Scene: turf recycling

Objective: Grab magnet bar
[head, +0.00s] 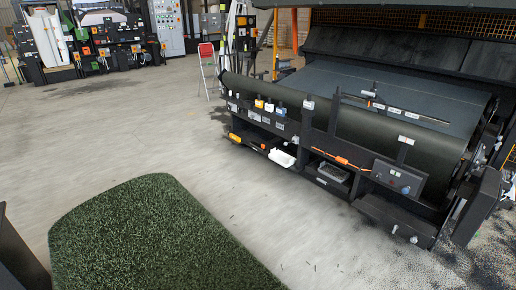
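I cannot say for certain which thing is the magnet bar. A thin orange bar-like piece (340,158) lies along the front of the large dark machine, on its lower ledge. A long thin dark bar (405,110) with pale labels lies across the machine's grey belt. My gripper is not in view, so its distance from either bar and its state do not show.
Green turf (150,235) lies in the foreground. The concrete floor between is largely clear.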

